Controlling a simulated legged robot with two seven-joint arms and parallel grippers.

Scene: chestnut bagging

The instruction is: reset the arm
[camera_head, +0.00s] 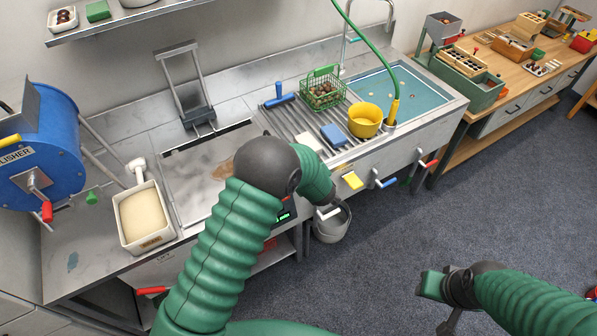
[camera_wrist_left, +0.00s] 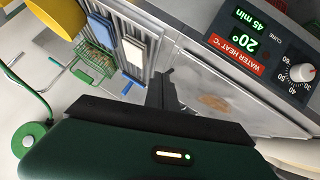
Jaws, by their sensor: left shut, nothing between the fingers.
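My left arm, green and ribbed, reaches in from the bottom of the head view across the front of the steel counter. Its gripper (camera_head: 327,208) is in front of the counter, above or beside a grey bucket (camera_head: 332,226); I cannot tell whether they touch. In the left wrist view the dark fingers (camera_wrist_left: 163,90) are shut with nothing between them. My right gripper (camera_head: 452,320) hangs over the carpet at the lower right, far from any object. Its fingers are too small and partly hidden to tell open from shut.
The steel counter holds a cream tub (camera_head: 143,214), a green wire basket (camera_head: 322,92) of chestnuts, a yellow pot (camera_head: 365,120) and a blue sponge (camera_head: 334,136). A blue drum machine (camera_head: 45,150) stands left. A wooden bench (camera_head: 505,60) stands back right.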

